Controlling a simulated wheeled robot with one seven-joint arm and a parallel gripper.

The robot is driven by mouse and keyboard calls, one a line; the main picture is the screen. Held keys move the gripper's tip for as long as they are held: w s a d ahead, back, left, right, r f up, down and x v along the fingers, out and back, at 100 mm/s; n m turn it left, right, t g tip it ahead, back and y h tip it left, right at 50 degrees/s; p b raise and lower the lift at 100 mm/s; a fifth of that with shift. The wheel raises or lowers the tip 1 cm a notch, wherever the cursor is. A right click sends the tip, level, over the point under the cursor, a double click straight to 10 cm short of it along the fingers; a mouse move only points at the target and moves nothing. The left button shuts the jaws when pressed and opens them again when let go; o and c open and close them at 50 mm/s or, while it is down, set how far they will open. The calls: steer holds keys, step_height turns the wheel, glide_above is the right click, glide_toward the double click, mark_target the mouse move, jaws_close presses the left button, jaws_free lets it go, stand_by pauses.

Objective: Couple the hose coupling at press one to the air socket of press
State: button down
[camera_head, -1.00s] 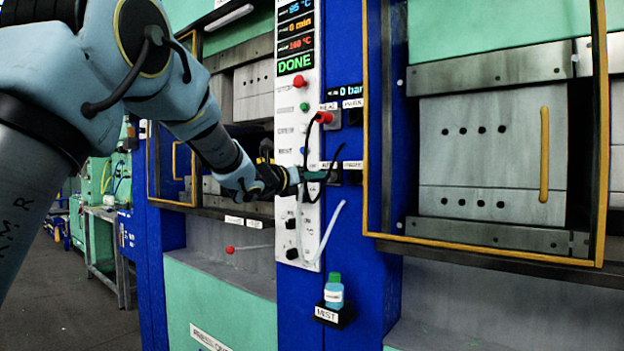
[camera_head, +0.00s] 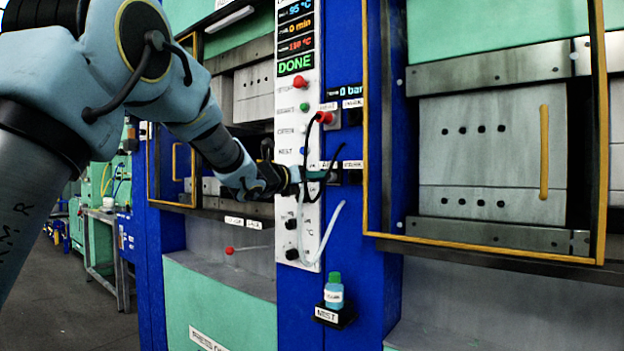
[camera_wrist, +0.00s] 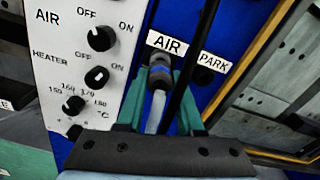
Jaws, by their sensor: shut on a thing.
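My gripper (camera_head: 316,175) is at the lower pair of sockets on the blue press column. In the wrist view its green fingers (camera_wrist: 160,105) are shut on the hose coupling (camera_wrist: 159,79), a grey and blue cylinder. The coupling points at the column right below the AIR label (camera_wrist: 167,43) and hides the air socket; whether it is seated cannot be told. The pale air hose (camera_head: 334,222) hangs in a loop below the gripper. The dark PARK socket (camera_wrist: 203,75) is to the right of the coupling and looks empty.
A red plug (camera_head: 324,117) with a black cable is above my gripper; the cable passes close by it. The pressure display (camera_head: 345,90) reads 0 bar. The white control panel (camera_head: 300,200) has knobs at left. A yellow-framed guard (camera_head: 372,130) stands right. A bottle (camera_head: 333,290) is below.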

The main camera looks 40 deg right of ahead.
steer(key=shift+x, duration=1.5)
steer(key=shift+c, duration=2.3)
jaws_free()
steer(key=b+v, duration=0.4)
steer(key=v, duration=0.7)
